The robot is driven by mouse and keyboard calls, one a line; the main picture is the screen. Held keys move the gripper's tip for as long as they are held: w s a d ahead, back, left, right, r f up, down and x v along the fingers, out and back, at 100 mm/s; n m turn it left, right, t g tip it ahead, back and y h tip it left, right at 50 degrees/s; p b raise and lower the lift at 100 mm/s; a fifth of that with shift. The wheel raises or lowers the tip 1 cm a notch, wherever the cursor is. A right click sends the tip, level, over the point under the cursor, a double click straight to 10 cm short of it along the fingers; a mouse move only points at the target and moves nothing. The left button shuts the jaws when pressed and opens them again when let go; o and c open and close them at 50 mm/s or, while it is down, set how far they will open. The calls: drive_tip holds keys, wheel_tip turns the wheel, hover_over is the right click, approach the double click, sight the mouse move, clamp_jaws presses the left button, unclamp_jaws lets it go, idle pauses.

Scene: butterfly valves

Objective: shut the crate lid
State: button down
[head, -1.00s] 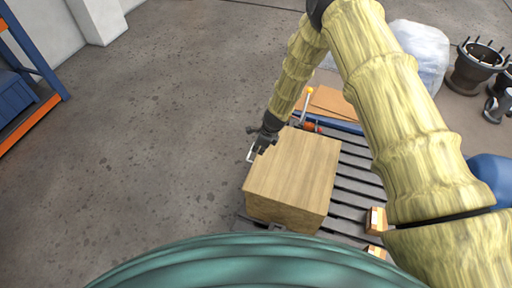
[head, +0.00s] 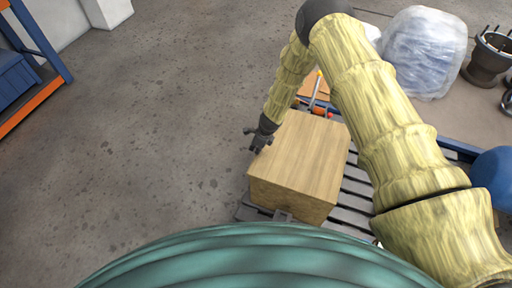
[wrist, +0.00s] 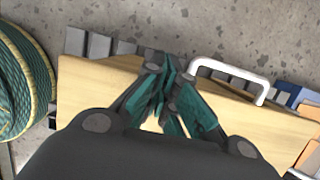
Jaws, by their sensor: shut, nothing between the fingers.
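The wooden crate (head: 290,196) stands on a dark slatted pallet. Its flat lid (head: 305,150) lies over the top, and I see no gap on the near side. My gripper (head: 258,139) is at the lid's left edge in the head view, shut and empty. In the wrist view its teal fingers (wrist: 168,97) are together over the pale wood (wrist: 90,88). A white handle (wrist: 232,73) at the wood's edge is just right of the fingertips, apart from them. I cannot tell whether the fingers touch the wood.
The slatted pallet (head: 357,187) extends right of the crate. Small red and orange items (head: 318,109) lie behind it. A plastic-wrapped bundle (head: 425,52) and a dark flanged part (head: 487,60) stand at the back right. The concrete floor (head: 150,140) at left is clear.

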drive_tip(key=shift+s+f, duration=0.1)
drive_tip(key=shift+f, duration=0.1)
idle(0.3)
drive_tip(key=shift+r, duration=0.1)
drive_tip(key=w+a+r, duration=0.3)
drive_tip(key=a+r, duration=0.3)
drive_tip(key=r, duration=0.5)
drive_tip(key=shift+w+a+r+p, duration=0.15)
drive_tip(key=shift+a+p, duration=0.05)
drive_tip(key=shift+p, duration=0.15)
